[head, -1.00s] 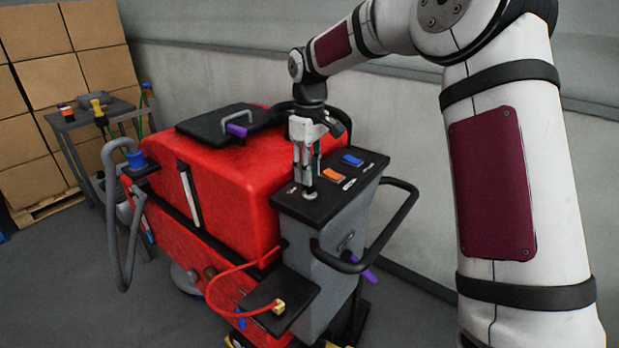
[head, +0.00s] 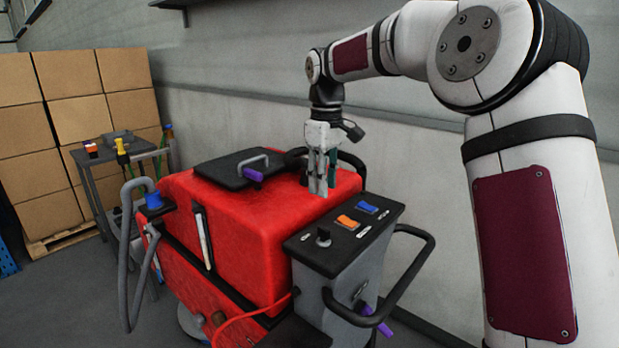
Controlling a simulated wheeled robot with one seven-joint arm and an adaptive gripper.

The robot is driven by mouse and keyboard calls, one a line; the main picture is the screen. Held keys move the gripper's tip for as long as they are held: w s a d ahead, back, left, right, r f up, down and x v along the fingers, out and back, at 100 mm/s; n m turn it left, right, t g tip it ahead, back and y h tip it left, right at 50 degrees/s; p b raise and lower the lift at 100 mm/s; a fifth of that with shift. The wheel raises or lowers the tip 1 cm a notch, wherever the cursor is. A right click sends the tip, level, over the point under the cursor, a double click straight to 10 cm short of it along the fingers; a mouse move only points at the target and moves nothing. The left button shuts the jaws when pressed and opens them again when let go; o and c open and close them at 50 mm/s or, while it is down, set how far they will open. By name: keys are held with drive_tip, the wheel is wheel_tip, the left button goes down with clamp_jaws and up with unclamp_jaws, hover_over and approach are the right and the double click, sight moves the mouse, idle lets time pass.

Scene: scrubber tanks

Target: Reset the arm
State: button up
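My gripper (head: 318,190) hangs pointing down at the end of my arm, above the right rear part of the red scrubber machine (head: 225,215). It is apart from the black control panel (head: 300,251), which is nearer the camera. The panel carries a black knob (head: 323,237), an orange switch (head: 348,222) and a blue switch (head: 367,207). The fingers look close together with nothing visible between them, but their gap is too small to judge.
A black lid (head: 228,173) with a handle and purple tag lies on the machine. A dark handlebar loop (head: 425,245) sticks out at right. A small cart (head: 112,170) with tools and stacked boxes (head: 80,110) stand at left. A grey wall runs behind.

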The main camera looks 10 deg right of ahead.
drive_tip(key=s+a+r+m+t+h, duration=0.1)
drive_tip(key=s+r+m, duration=0.15)
drive_tip(key=s, duration=0.75)
drive_tip(key=s+r+m+t, duration=0.15)
drive_tip(key=s+r, duration=0.25)
drive_tip(key=s, duration=0.5)
drive_tip(key=s+d+f+m+t+y, duration=0.1)
drive_tip(key=s+f+m+t, duration=0.2)
drive_tip(key=s, duration=1.3)
wheel_tip(320, 180, down, 2)
drive_tip(key=shift+f, duration=0.2)
